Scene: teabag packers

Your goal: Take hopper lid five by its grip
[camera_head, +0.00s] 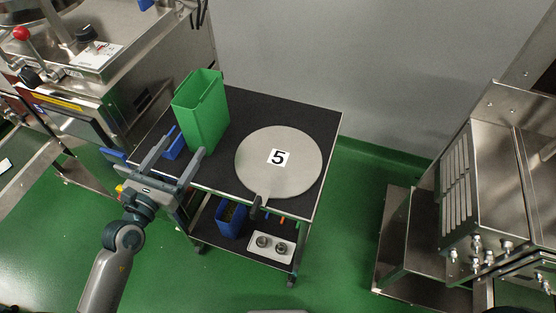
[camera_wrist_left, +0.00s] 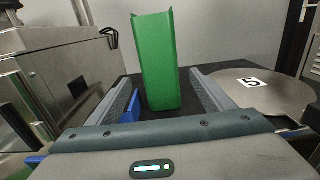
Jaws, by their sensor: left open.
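Hopper lid five (camera_head: 280,175) is a round grey metal disc with a white label reading 5. It lies flat on the black top of a cart. Its dark grip (camera_head: 255,206) sticks out at the cart's front edge. In the left wrist view the lid (camera_wrist_left: 270,98) is at the right, partly hidden by a finger, and its grip cannot be made out. My left gripper (camera_head: 178,152) is open and empty near the cart's front left, to the left of the lid and apart from the grip. My right gripper is not in view.
A tall green bin (camera_head: 202,112) stands on the cart (camera_head: 262,109) behind my left gripper, with a blue item (camera_head: 175,147) beside it. The lower shelf holds a blue container (camera_head: 232,218) and a white tray (camera_head: 284,248). Steel machines stand left and right. Green floor is free before the cart.

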